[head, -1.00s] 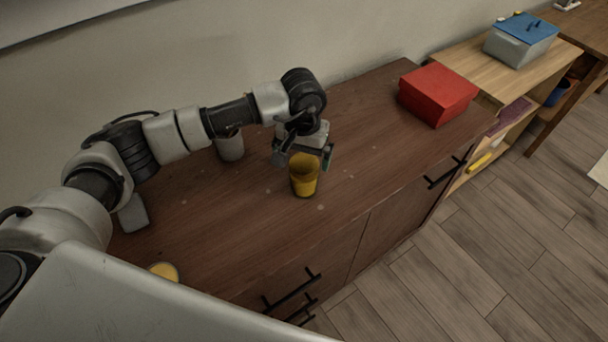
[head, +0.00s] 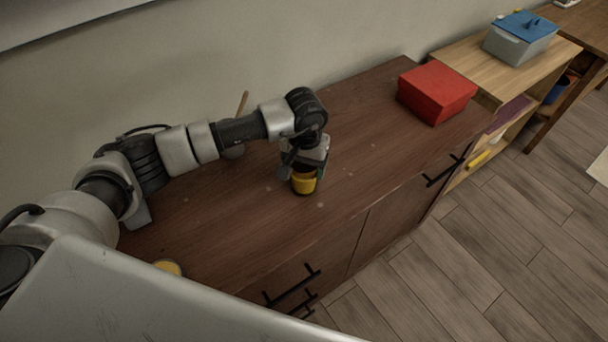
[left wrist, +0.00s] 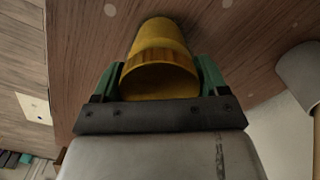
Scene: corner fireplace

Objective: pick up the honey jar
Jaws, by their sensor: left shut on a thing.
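The honey jar (head: 304,184) is a yellow, open-topped jar standing on the dark brown cabinet top in the head view. My left gripper (head: 306,172) comes down over it from above, and its fingers are shut on the jar's sides. In the left wrist view the jar (left wrist: 159,68) sits between the two green fingertips (left wrist: 160,82), with its ribbed rim toward the camera. Whether its base touches the wood is hard to tell. My right gripper is not in view.
A red box (head: 436,93) stands at the cabinet's far right end. A round yellow thing (head: 168,267) lies near the front left. A grey container with a wooden stick (head: 241,108) is partly behind my arm. The cabinet top (head: 365,125) between jar and box is clear.

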